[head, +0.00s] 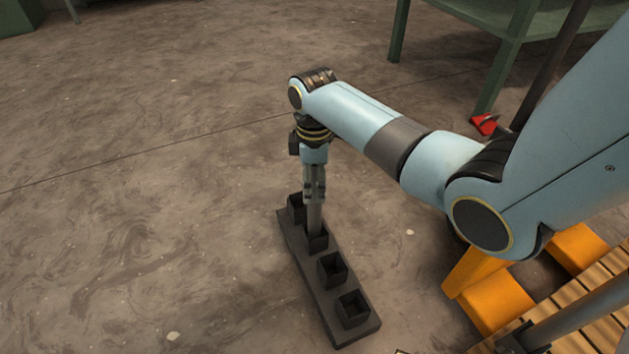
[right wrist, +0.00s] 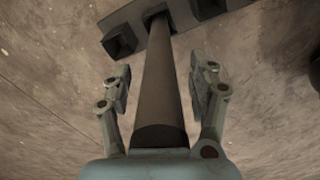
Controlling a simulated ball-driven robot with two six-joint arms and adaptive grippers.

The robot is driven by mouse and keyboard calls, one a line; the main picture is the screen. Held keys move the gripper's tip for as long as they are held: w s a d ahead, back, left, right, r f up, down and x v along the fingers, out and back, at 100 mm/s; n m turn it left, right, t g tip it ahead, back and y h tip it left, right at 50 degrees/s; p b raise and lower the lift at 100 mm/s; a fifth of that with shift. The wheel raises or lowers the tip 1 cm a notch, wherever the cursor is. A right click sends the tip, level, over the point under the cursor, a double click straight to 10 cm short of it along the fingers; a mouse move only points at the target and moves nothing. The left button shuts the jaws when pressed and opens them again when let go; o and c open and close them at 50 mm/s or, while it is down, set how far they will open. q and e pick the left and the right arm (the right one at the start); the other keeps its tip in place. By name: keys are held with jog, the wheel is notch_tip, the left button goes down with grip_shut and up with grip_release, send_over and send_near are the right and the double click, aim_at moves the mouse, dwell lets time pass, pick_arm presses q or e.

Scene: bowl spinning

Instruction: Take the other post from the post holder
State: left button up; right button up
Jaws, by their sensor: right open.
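The post holder (head: 329,296) is a long dark bar on the floor with several square sockets. A grey post (head: 315,218) stands upright in one socket, second from the far end. My right gripper (head: 314,198) points straight down over this post. In the right wrist view, the post (right wrist: 161,80) runs between the two fingers of my right gripper (right wrist: 161,85). The fingers are open, with a gap on each side of the post. The holder also shows at the top of that view (right wrist: 185,14). The other sockets that I can see into look empty. My left gripper is not in view.
A green table (head: 520,22) stands at the back right, with a small red object (head: 484,124) by its leg. Orange blocks (head: 497,300) and a wooden slatted pallet (head: 570,310) lie at the lower right. The floor left of the holder is clear.

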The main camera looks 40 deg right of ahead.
grip_shut()
dwell(0.3)
jog(key=shift+r, duration=0.1)
